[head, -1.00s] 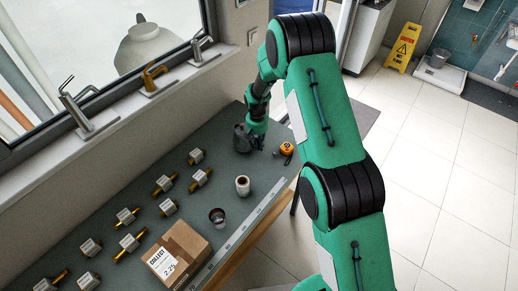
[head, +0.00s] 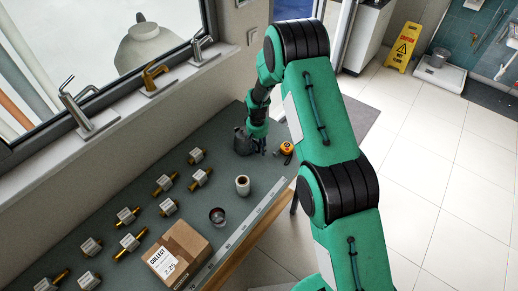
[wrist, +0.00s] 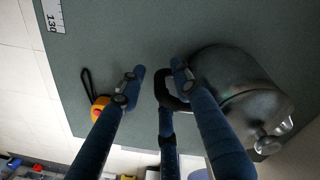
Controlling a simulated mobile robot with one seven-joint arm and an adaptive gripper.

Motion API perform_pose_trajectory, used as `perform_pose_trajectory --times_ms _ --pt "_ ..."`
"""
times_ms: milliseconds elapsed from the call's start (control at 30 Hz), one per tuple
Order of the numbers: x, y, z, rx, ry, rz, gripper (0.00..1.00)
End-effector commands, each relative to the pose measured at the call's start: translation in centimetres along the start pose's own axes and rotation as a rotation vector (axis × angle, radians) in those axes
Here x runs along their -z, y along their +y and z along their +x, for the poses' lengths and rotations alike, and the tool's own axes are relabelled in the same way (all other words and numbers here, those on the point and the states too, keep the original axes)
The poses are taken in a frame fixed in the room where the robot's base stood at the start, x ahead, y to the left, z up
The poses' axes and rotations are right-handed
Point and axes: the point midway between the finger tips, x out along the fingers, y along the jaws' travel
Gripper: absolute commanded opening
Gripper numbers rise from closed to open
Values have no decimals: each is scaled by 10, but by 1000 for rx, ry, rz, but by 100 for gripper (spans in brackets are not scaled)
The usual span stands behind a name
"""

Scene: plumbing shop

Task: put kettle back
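The dark grey kettle (head: 242,142) stands at the far end of the counter in the head view. In the wrist view the kettle (wrist: 232,78) is on the right, with its black handle (wrist: 164,88) reaching toward the middle. My gripper (head: 263,148) is low beside the kettle, on its right in the head view. In the wrist view the blue fingers of my gripper (wrist: 157,72) are spread apart. The handle lies between them, close to the right fingertip; I cannot tell whether they touch.
An orange tape measure (head: 286,148) lies just right of my gripper. A white roll (head: 242,185), a metal cup (head: 217,216), a cardboard box (head: 178,254) and several brass fittings (head: 127,216) occupy the nearer grey counter (head: 110,185). A ruler strip (head: 240,232) runs along its front edge.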

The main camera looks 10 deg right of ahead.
Motion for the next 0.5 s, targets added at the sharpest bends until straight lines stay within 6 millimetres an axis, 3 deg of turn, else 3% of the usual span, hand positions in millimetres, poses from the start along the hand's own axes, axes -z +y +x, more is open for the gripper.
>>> perform_pose_trajectory --times_ms 500 --pt "0 0 -11 0 1 0 32"
